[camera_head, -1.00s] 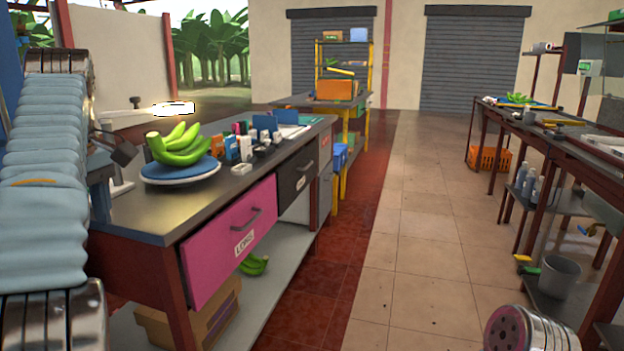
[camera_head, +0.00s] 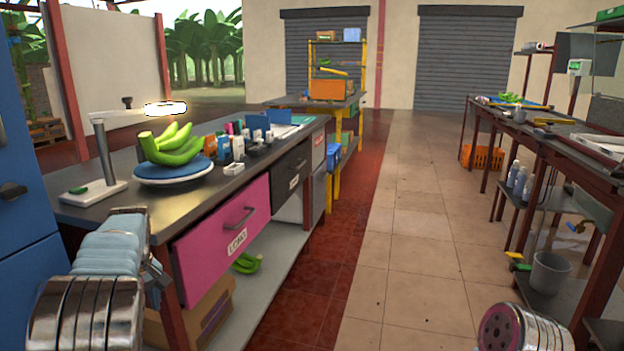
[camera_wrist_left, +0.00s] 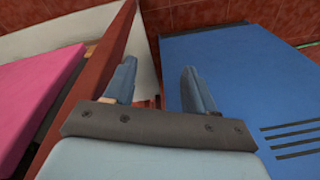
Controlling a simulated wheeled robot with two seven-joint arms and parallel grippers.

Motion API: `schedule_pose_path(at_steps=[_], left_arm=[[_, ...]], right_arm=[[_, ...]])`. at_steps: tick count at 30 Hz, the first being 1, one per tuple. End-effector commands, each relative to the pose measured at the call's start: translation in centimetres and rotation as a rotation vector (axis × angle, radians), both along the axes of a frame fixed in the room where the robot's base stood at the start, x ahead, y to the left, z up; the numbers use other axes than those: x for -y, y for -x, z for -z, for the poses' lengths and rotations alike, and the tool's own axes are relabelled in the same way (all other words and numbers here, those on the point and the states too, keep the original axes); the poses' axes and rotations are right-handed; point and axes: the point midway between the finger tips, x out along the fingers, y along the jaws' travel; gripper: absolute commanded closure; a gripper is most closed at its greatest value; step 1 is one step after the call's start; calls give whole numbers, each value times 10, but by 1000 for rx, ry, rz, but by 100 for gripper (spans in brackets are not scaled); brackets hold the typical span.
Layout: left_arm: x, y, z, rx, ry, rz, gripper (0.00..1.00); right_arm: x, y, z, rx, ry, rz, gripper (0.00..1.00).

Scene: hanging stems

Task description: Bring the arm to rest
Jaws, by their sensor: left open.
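My left arm (camera_head: 110,255) is low at the left of the head view, beside the near end of the workbench. Its gripper is mostly hidden behind the arm there, with only a dark part showing. In the left wrist view my left gripper (camera_wrist_left: 158,85) is open, its two blue fingers apart with nothing between them. It points down between the bench's pink drawer side and a blue cabinet. A metal link of my right arm (camera_head: 525,330) shows at the bottom right; the right gripper is out of view.
The workbench (camera_head: 185,208) has a pink drawer (camera_head: 225,225), green bananas (camera_head: 172,146) on a round blue-topped stand and a lamp (camera_head: 105,150). A blue cabinet (camera_wrist_left: 235,80) stands close to the left gripper. The tiled aisle (camera_head: 410,240) is clear.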

Motion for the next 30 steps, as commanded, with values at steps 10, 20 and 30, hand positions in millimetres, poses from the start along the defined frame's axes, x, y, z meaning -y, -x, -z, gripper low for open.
schedule_pose_path(at_steps=[10, 20, 30], left_arm=[[66, 54, 250, -63, 107, 342, 45], [206, 196, 364, 31, 336, 676, 45], [270, 254, 355, 148, 450, 791, 45]], right_arm=[[0, 0, 0, 0, 0, 0, 100], [0, 0, 0, 0, 0, 0, 100], [0, 0, 0, 0, 0, 0, 100]])
